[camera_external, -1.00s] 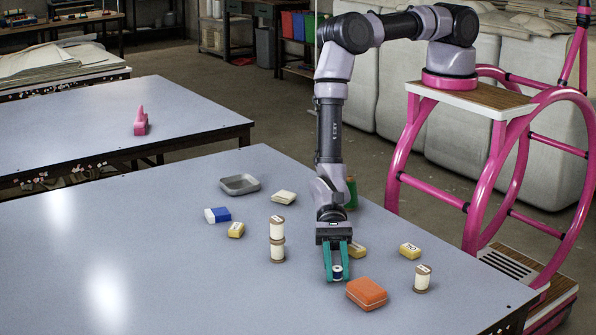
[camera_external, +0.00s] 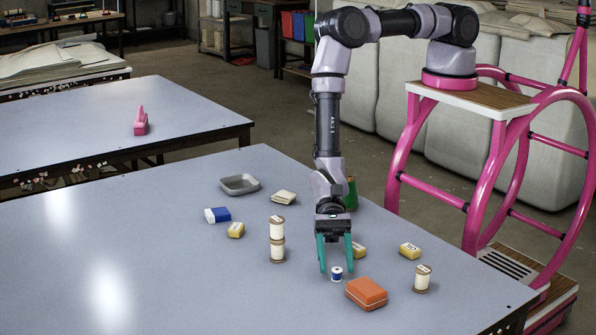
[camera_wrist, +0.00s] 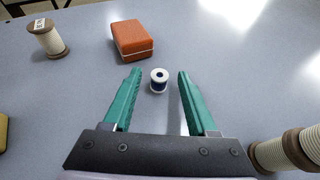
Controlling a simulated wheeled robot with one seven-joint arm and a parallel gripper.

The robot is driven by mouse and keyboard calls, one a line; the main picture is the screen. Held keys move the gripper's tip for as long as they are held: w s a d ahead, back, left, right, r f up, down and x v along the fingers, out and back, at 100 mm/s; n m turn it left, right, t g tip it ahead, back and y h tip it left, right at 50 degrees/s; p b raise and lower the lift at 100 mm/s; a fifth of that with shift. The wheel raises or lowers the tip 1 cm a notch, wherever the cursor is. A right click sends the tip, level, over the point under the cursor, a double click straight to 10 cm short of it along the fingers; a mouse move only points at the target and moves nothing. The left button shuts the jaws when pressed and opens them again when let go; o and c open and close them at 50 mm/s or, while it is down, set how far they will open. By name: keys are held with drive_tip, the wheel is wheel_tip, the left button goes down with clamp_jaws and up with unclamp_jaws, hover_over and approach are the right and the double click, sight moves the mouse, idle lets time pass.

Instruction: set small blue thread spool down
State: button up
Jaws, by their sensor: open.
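The small blue thread spool (camera_external: 336,273) stands upright on the grey-blue table (camera_external: 180,290), just left of the orange box. In the wrist view the fingers of my gripper (camera_wrist: 158,74) touch nothing.
The orange box (camera_external: 366,293) lies close right of the spool. A cream spool (camera_external: 422,279) stands farther right, and two stacked cream spools (camera_external: 277,240) stand left. The front left is clear.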

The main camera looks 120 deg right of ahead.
drive_tip(key=v, duration=0.9)
drive_tip(key=shift+s+d+r, duration=0.15)
drive_tip(key=shift+s+d, duration=0.05)
drive_tip(key=shift+d, duration=0.05)
wheel_tip(320, 180, up, 20)
drive_tip(key=s+n+g+y, duration=0.1)
drive_tip(key=n+g, duration=0.2)
drive_tip(key=n, duration=0.4)
drive_tip(key=s+d+r+n+g+h, duration=0.1)
drive_tip(key=s+r+n, duration=0.25)
drive_tip(key=r, duration=0.45)
drive_tip(key=s+d+r+n+g+h, duration=0.1)
drive_tip(key=s+r+n, duration=0.1)
drive_tip(key=s+r, duration=0.5)
drive_tip(key=s+d+r+n+t+h, duration=0.1)
drive_tip(key=s+d+r+n+h, duration=0.1)
drive_tip(key=s+d+r, duration=0.3)
drive_tip(key=s+d+r+n+t+h, duration=0.2)
drive_tip(key=s+d+r, duration=0.3)
drive_tip(key=s, duration=0.6)
drive_tip(key=s+d+r+n+t+h, duration=0.2)
drive_tip(key=s+d+r+n+h, duration=0.1)
drive_tip(key=s+d+r, duration=0.3)
wheel_tip(320, 180, up, 2)
drive_tip(key=s+h, duration=0.1)
drive_tip(key=s, duration=0.1)
drive_tip(key=shift+s+r, duration=0.25)
drive_tip(key=shift+s, duration=0.15)
